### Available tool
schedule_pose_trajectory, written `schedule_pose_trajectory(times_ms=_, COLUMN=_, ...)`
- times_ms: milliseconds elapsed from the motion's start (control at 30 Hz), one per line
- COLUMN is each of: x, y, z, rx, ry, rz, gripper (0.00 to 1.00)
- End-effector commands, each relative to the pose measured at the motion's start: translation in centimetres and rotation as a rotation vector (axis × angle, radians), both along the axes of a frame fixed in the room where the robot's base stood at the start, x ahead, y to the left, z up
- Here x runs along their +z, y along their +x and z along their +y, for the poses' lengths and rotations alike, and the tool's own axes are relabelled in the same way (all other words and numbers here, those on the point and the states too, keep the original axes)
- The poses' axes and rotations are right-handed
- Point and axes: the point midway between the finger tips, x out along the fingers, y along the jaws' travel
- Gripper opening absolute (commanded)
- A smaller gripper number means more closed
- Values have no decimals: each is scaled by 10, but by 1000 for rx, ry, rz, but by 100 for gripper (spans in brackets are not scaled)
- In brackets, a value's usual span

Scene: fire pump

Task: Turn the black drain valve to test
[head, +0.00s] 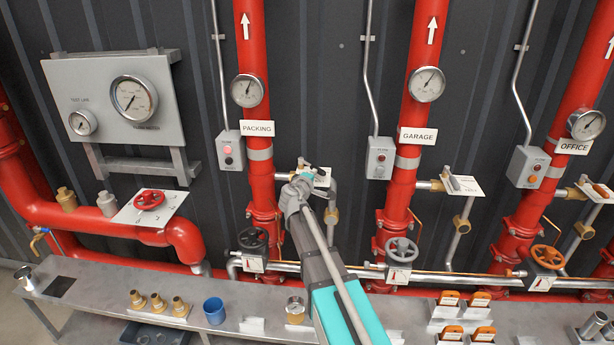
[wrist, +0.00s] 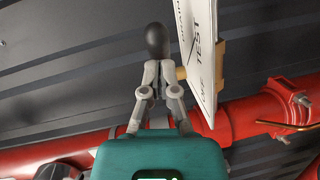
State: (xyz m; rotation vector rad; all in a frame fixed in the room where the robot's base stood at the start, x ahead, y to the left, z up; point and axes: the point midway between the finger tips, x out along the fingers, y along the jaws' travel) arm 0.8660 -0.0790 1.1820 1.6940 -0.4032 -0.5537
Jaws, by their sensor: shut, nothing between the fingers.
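The drain valve shows in the wrist view as a rounded black handle end (wrist: 157,40), beside a white plate (wrist: 200,60) lettered TEST, with more lettering at its edges. My gripper (wrist: 159,65) is shut and empty, its fingertips just below the black handle end in the picture. I cannot tell whether they touch. In the head view the valve's white plate (head: 321,177) is right of the PACKING riser, with my gripper (head: 303,174) in front. My gripper hides most of the handle there, so its setting is unclear.
Red risers labelled PACKING (head: 259,129), GARAGE (head: 417,135) and OFFICE (head: 574,146) stand along the dark wall. A black handwheel (head: 253,240) is below left of my gripper. A grey bench (head: 240,290) below holds fittings, a blue cup (head: 214,311) and orange-handled items.

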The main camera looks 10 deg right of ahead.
Motion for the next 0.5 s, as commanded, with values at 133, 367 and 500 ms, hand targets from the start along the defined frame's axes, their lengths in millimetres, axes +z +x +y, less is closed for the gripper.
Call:
schedule_pose_trajectory(times_ms=133, x=0, y=0, z=0, rx=1, ry=0, rz=0, gripper=0)
schedule_pose_trajectory(times_ms=367, x=0, y=0, z=1, rx=1, ry=-1, rz=0, gripper=0)
schedule_pose_trajectory(times_ms=500, x=1, y=-1, z=5, rx=2, ry=-1, rz=0, gripper=0)
